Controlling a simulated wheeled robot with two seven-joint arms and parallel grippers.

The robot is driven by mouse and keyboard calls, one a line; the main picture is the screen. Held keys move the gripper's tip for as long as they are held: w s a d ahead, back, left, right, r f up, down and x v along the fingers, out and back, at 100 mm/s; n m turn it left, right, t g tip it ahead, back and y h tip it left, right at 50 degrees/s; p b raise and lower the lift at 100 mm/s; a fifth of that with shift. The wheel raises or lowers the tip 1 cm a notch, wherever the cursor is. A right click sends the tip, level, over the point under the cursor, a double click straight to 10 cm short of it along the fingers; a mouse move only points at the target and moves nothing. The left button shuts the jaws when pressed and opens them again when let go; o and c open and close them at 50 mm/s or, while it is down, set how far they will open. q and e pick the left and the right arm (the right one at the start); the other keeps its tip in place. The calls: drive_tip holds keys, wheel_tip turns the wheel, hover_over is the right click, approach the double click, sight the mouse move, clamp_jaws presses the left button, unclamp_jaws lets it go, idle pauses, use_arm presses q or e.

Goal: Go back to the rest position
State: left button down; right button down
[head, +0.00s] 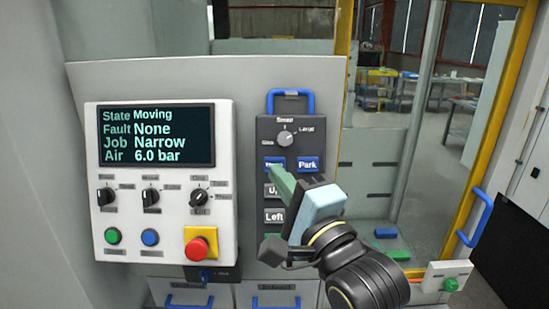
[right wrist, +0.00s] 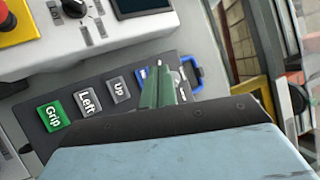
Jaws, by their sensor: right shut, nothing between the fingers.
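My right gripper (head: 277,172) is shut and empty, its green fingertips over the blue button (head: 273,163) beside the blue Park button (head: 308,164). The fingers hide most of that button's label, and I cannot tell whether they touch it. The buttons sit on a dark pendant (head: 262,135) with a Speed-like selector knob (head: 285,138) and a blue handle. My left gripper is not in view.
A white control box (head: 165,225) stands left, with knobs, green and blue buttons and a red emergency stop (head: 197,247). Its screen (head: 157,136) reads State Moving, Fault None, Job Narrow, Air 6.0 bar. A yellow-framed door with a blue handle (head: 477,218) stands right.

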drive_tip(key=s+d+f+n+g+h, duration=0.3)
drive_tip(key=d+f, duration=0.2)
drive_tip(key=f, duration=0.6)
drive_tip(key=s+d+f+n+g+h, duration=0.3)
drive_tip(key=d+f, duration=0.3)
drive_tip(key=f, duration=0.6)
drive_tip(key=s+d+f+n+g+h, duration=0.2)
drive_tip(key=s+d+f+n+g, duration=0.25)
drive_tip(key=s+f, duration=0.35)
drive_tip(key=s+d+f+n+g+h, duration=0.2)
drive_tip(key=s+d+f+n+g, duration=0.25)
drive_tip(key=s, duration=0.55)
wheel_tip(320, 180, down, 33)
drive_tip(key=s+b, duration=0.2)
drive_tip(key=b, duration=0.7)
drive_tip(key=s+d+f+g+b, duration=0.1)
drive_tip(key=s+f+b, duration=0.3)
drive_tip(key=s+f, duration=0.4)
drive_tip(key=s+d+f+g+b, duration=0.1)
drive_tip(key=s+f+b, duration=0.3)
drive_tip(key=f, duration=1.2)
drive_tip(key=s+d, duration=0.1)
drive_tip(key=s, duration=0.3)
drive_tip(key=shift+s+d+f, duration=0.35)
drive_tip(key=shift+s+d, duration=0.05)
